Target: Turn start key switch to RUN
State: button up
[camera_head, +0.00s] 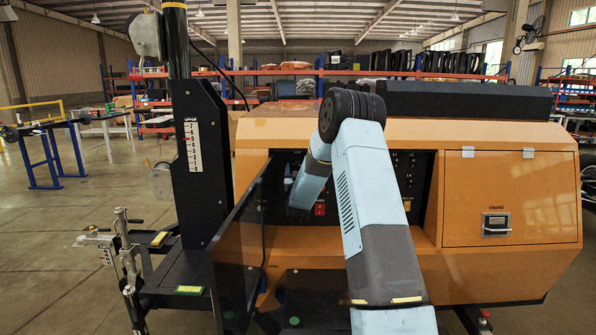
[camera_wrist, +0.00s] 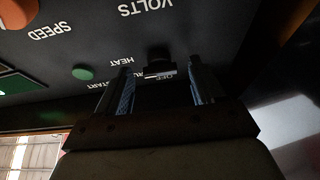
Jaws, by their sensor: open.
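In the wrist view the dark control panel appears upside down, with a small black start key switch (camera_wrist: 158,62) near the middle. My gripper (camera_wrist: 162,82) is open, with one finger on each side of the switch area. Whether either finger touches the switch cannot be told. In the head view my arm reaches into the open panel bay of the orange light tower (camera_head: 330,236); the switch and fingertips are hidden there.
A green button (camera_wrist: 83,73) and an orange knob (camera_wrist: 16,10) sit on the panel left of the fingers. The open dark door (camera_head: 240,240) stands left of my arm. The black mast (camera_head: 200,160) rises farther left. The closed engine door (camera_head: 510,195) is at right.

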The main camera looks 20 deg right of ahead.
jog(key=shift+w, duration=0.1)
jog(key=c, duration=1.1)
